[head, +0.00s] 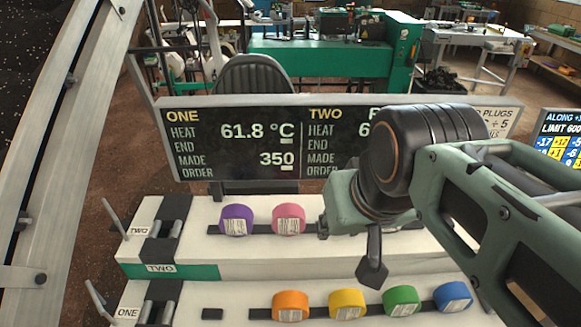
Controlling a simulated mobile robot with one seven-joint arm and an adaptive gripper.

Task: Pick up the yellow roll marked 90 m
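The yellow roll (347,304) stands in the front row, second from the left, between an orange and a green roll. It has a white label, but the print is too small for me to read 90 m. My gripper (371,271) is above and behind the yellow roll in the picture, a little to its right, and apart from it. One dark finger hangs down; the other finger is not clearly visible, so I cannot tell how far apart they are. I see nothing held in it.
The front row also has orange (291,306), green (402,301) and blue (453,297) rolls. Purple (236,220) and pink (289,219) rolls sit on the rear step. A display board (250,150) stands behind; my arm hides part of it.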

